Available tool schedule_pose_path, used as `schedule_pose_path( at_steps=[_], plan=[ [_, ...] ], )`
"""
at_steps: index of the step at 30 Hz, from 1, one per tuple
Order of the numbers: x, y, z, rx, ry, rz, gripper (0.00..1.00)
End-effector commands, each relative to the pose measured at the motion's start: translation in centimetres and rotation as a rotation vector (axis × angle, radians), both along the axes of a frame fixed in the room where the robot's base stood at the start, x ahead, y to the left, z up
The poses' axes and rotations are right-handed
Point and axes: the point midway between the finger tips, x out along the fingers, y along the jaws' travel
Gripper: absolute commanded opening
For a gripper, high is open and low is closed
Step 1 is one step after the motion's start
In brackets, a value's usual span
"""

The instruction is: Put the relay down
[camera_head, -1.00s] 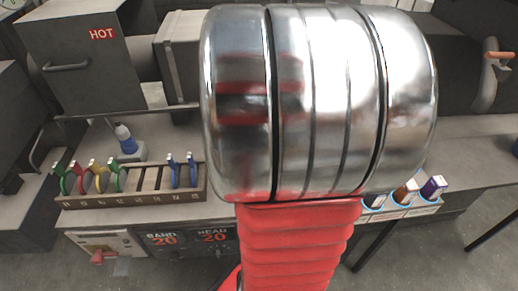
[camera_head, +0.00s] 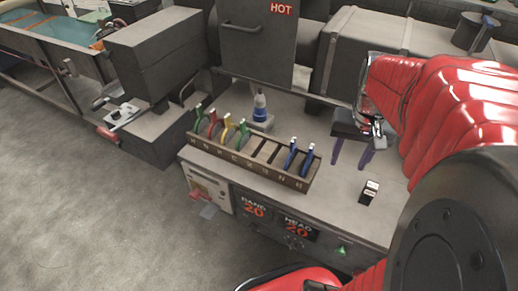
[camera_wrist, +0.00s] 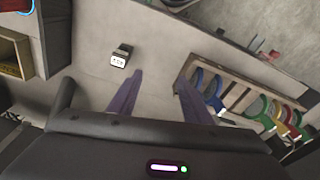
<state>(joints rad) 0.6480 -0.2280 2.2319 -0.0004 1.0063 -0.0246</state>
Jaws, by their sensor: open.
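The relay, as I take it, is a small black box with a white marked face (camera_head: 369,191). It rests on the grey worktop, right of the wooden rack, and also shows in the wrist view (camera_wrist: 120,57). My gripper (camera_head: 348,167) hangs above the worktop between the rack and the relay, with its purple fingers spread apart. In the wrist view the fingers (camera_wrist: 159,77) have nothing between them, and the relay lies apart from them, beyond and left of the left fingertip.
A wooden rack (camera_head: 240,160) holds several coloured ring-handled items and has empty slots. A blue-and-white bottle (camera_head: 260,107) stands behind it. A grey box marked HOT (camera_head: 256,45) stands at the back. Bare worktop lies around the relay.

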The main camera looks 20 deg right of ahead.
Motion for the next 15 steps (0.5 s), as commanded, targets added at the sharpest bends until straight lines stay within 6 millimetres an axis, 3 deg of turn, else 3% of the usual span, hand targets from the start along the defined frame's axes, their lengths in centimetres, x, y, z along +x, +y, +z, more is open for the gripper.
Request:
schedule_pose_path(
  at_steps=[7, 15],
  plan=[
    [1.4, 7.5, 2.3, -0.058, -0.098, 0.197, 0.45],
    [1.1, 15.0, 4.0, -0.096, -0.214, 0.400, 0.45]
  ],
)
